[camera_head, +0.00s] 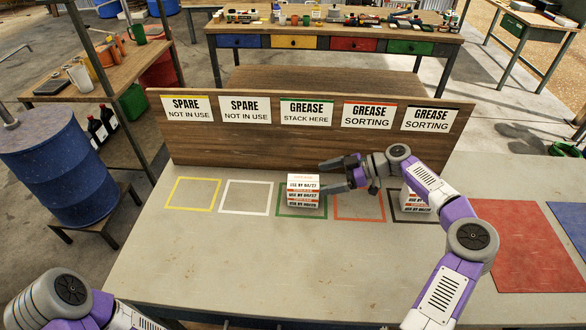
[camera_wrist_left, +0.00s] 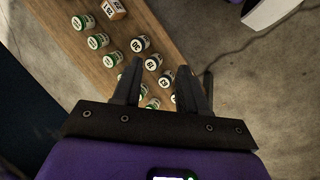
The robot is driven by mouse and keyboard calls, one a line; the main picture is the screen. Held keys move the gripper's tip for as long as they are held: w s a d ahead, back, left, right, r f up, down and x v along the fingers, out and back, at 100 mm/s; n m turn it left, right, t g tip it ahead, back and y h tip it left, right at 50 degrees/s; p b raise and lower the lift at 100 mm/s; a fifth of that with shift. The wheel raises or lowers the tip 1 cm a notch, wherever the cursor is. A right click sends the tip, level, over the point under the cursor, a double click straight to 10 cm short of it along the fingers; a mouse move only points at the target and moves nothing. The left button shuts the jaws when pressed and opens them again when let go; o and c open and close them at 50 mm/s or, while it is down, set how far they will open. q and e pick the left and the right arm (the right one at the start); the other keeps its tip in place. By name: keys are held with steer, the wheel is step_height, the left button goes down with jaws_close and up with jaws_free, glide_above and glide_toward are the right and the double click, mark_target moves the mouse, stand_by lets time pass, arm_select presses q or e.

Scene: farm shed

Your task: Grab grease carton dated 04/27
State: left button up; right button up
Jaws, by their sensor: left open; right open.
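A stack of white cartons (camera_head: 303,191) with orange tops and black use-by labels stands in the green-outlined square (camera_head: 287,213), below the sign "GREASE STACK HERE" (camera_head: 307,111). Its upper labels seem to read 04/27; the lowest is too small to read surely. My right gripper (camera_head: 328,178) is open, its fingers pointing left at the stack's upper right side; I cannot tell whether they touch. More white cartons (camera_head: 409,200) stand in the black-outlined square, partly hidden by my right arm; their dates are unreadable. My left gripper (camera_wrist_left: 160,72) is open and empty in the left wrist view.
The yellow (camera_head: 193,194), white (camera_head: 245,197) and orange (camera_head: 360,206) outlined squares look empty. A wooden sign board (camera_head: 200,145) stands along the table's back. The table's front (camera_head: 250,265) is clear. Numbered jars (camera_wrist_left: 138,45) stand on a wooden surface below my left gripper.

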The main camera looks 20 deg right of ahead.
mark_target(311, 181)
steer(key=x, duration=0.2)
steer(key=b+x, duration=0.1)
steer(key=x, duration=0.4)
steer(key=shift+s+a+r+b, duration=0.15)
steer(key=shift+a+r+b, duration=0.05)
steer(key=shift+a+b, duration=0.2)
steer(key=shift+c, duration=0.4)
steer(key=c, duration=1)
steer(key=shift+r, duration=0.1)
steer(key=shift+c, duration=0.2)
